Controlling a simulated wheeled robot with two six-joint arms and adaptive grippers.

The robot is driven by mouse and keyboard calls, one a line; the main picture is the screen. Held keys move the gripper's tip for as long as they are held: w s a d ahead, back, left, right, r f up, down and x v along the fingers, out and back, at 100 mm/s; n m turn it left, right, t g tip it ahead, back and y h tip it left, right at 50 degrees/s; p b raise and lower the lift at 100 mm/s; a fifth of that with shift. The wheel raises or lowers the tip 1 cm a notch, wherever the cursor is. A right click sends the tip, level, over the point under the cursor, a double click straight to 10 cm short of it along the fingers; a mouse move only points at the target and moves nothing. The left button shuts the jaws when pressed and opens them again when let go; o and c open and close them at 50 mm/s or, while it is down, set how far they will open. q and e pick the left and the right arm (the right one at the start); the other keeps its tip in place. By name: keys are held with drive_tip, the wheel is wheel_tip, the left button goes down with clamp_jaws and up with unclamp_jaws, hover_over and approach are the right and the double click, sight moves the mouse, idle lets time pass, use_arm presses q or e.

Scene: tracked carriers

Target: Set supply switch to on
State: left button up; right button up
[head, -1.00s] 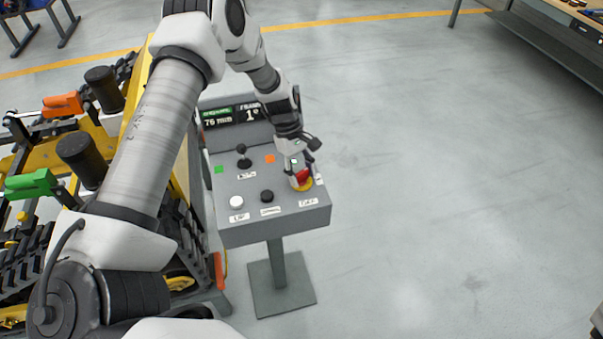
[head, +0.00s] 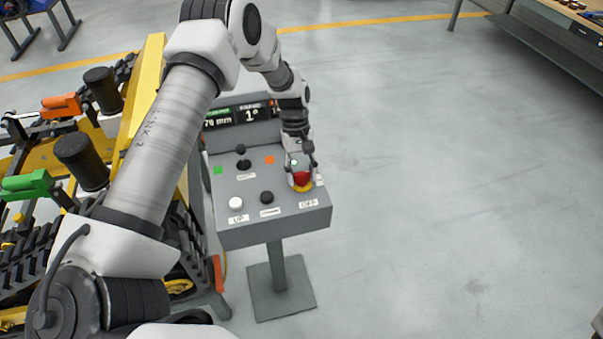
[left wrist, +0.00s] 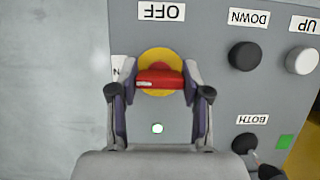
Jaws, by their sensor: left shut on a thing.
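The supply switch (head: 301,180) is a red handle on a yellow disc, at the right of the grey console's sloped top. In the left wrist view the red handle (left wrist: 160,79) lies crosswise, its white mark at the left end, toward a partly hidden label ending in N (left wrist: 117,68). The OFF label (left wrist: 161,12) is above it there. My left gripper (head: 302,170) is down at the switch, and its fingers (left wrist: 160,88) are shut on the two ends of the red handle. My right gripper is not in view.
A yellow tracked carrier (head: 150,75) stands close on the left. Floor to the right is clear.

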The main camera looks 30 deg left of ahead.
use_arm(q)
drive_tip(key=o, duration=1.2)
drive_tip(key=shift+c, duration=0.2)
drive_tip(key=v, duration=1.1)
drive_tip(key=shift+w+a+r, duration=0.15)
drive_tip(key=shift+w+r, duration=0.05)
drive_tip(key=shift+r, duration=0.15)
